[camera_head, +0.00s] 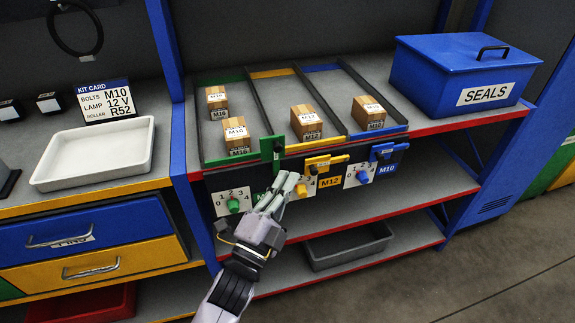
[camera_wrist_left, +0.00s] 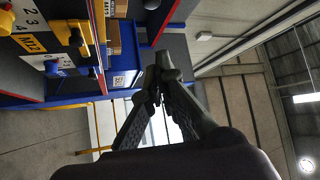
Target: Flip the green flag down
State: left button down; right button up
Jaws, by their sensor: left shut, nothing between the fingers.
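The green flag (camera_head: 272,148) stands upright on the front edge of the sorting rack, at the green lane. My left gripper (camera_head: 286,183) is shut and empty, with its fingertips just below the flag and in front of the label panel. A small gap or a touch between fingertips and flag cannot be told. The gripper hides part of the green label and the number plate beside it. In the left wrist view my shut fingers (camera_wrist_left: 164,62) point up the picture; I cannot make out the green flag there. The yellow flag (camera_head: 326,163) and blue flag (camera_head: 388,151) lie sideways.
A blue SEALS box (camera_head: 462,70) stands at right, a white tray (camera_head: 96,153) at left.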

pick_arm(q)
jog(key=p+x, duration=0.2)
jog(key=x, duration=0.8)
jog(key=a, duration=0.1)
jog(key=a+f, duration=0.1)
jog(key=s+a+f+p, duration=0.1)
jog(key=shift+a, duration=0.4)
